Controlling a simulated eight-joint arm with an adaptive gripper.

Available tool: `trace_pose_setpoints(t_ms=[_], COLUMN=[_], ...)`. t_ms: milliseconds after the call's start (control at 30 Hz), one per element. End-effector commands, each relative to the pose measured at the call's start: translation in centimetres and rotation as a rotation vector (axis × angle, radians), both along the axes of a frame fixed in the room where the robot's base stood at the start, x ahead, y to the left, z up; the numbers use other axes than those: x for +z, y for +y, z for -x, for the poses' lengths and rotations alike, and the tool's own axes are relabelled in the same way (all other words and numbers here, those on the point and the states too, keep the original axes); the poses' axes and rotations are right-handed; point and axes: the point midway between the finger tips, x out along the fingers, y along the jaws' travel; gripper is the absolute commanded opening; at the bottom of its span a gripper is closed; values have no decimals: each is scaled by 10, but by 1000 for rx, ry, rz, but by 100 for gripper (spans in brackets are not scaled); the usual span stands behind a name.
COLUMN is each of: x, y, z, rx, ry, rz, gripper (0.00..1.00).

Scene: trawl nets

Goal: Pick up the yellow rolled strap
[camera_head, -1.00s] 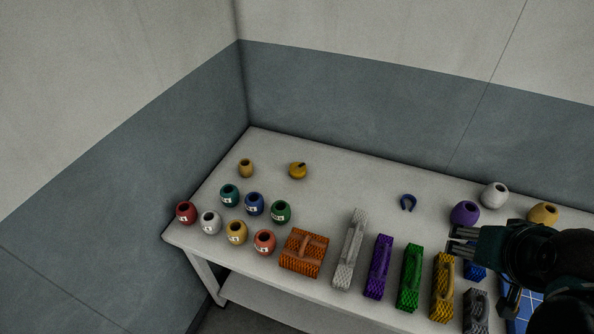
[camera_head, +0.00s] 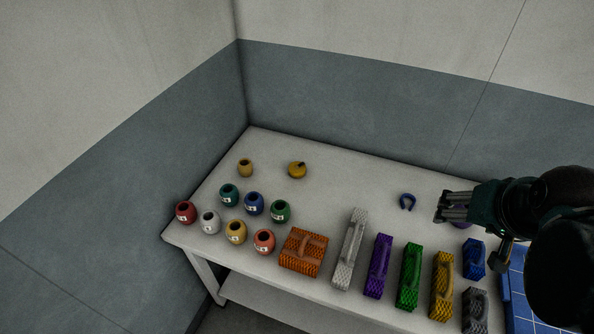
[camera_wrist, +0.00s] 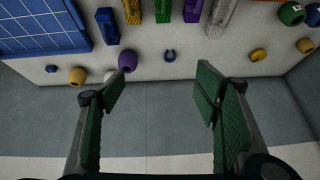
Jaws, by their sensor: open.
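The yellow rolled strap (camera_head: 297,170) is a small yellow roll with a dark spot on top, lying on the back left part of the table. It also shows in the wrist view (camera_wrist: 258,55), at the upper right. My gripper (camera_head: 444,206) is over the right part of the table in the head view, well to the right of the strap, and points left. In the wrist view my gripper (camera_wrist: 160,88) has its two green-padded fingers wide apart with nothing between them.
A blue horseshoe-shaped piece (camera_head: 408,202) lies between strap and gripper. Several numbered pots (camera_head: 254,204) stand at the left, with a tan pot (camera_head: 246,168) beside the strap. Several net bundles (camera_head: 379,266) line the front edge. The table (camera_head: 345,188) is clear right of the strap.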

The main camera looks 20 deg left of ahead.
Motion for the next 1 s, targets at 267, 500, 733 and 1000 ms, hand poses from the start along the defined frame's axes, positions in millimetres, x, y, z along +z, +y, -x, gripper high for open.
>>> trace_pose_setpoints(t_ms=[267, 500, 733, 1000], x=[14, 20, 22, 19], y=[25, 50, 75, 109], z=[-40, -75, -108, -146], rx=[-21, -43, -66, -96], ry=[49, 92, 132, 182], rz=[-37, -65, -88, -110], gripper=[62, 62, 62, 62])
